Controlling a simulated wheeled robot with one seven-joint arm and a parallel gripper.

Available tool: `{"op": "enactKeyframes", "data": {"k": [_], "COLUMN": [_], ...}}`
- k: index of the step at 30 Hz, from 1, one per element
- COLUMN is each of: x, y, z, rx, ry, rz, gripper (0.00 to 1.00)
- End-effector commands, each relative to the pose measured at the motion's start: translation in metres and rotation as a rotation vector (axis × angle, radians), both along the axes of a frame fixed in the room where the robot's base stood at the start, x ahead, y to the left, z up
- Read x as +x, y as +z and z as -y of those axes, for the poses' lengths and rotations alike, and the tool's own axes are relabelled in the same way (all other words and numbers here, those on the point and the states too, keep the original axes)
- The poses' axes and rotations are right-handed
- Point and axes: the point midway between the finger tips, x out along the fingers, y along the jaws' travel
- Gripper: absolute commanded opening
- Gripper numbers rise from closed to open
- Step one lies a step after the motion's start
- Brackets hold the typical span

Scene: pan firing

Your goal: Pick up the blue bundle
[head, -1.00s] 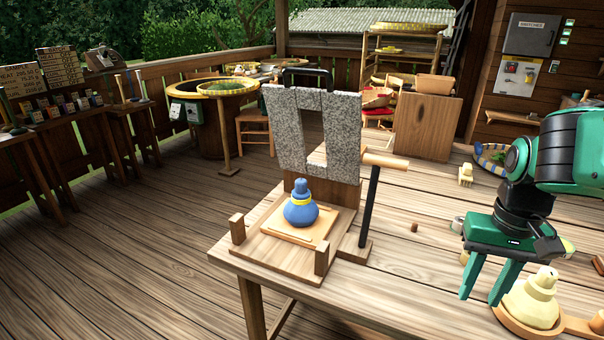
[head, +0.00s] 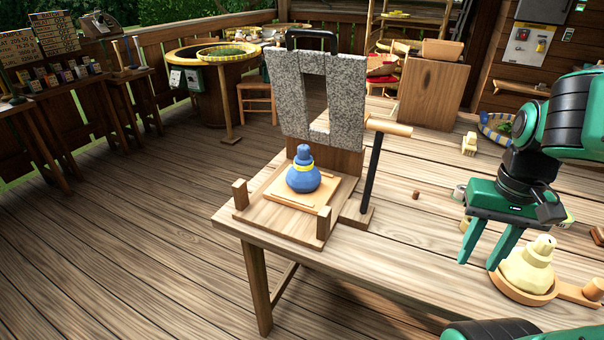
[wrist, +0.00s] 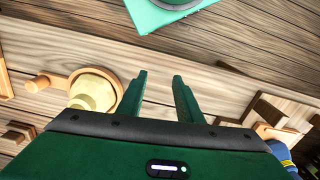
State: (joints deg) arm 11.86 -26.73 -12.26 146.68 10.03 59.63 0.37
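The blue bundle (head: 303,175) is a round sack with a tied neck and a yellow band. It sits upright on a light wooden plate (head: 273,196) of the wooden stand, below an upright grey stone frame (head: 347,110). My gripper (head: 485,265) is green, pointing down, well to the right of the bundle, with its two fingers apart and nothing between them. In the wrist view the open fingers (wrist: 160,78) show, and part of the blue bundle (wrist: 268,112) shows at the lower right edge.
A cream bundle (head: 528,266) sits in a round wooden pan (head: 522,293) close right of my gripper; it also shows in the wrist view (wrist: 94,92). Two short posts (head: 240,193) flank the plate's front. A black lever with a wooden handle (head: 388,127) stands right of the frame.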

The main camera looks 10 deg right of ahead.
Motion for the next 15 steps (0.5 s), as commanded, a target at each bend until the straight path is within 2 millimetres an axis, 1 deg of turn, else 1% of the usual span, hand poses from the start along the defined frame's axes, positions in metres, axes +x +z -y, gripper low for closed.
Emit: {"op": "enactKeyframes", "data": {"k": [9,10,11,12,13,14,15], "x": [0.000,0.000,0.000,-0.004,-0.005,-0.001,0.010], "y": [0.000,0.000,0.000,0.003,0.005,0.006,0.006], "z": [0.000,0.000,0.000,-0.001,-0.002,-0.003,-0.006], "rx": [0.000,0.000,-0.001,-0.003,-0.007,-0.015,-0.030], "ry": [0.000,0.000,0.001,0.008,0.020,0.038,0.073], "rz": [0.000,0.000,0.001,0.010,0.024,0.035,0.057], "gripper": [0.33,0.35,0.42,0.49,0.49,0.49,0.49]}}
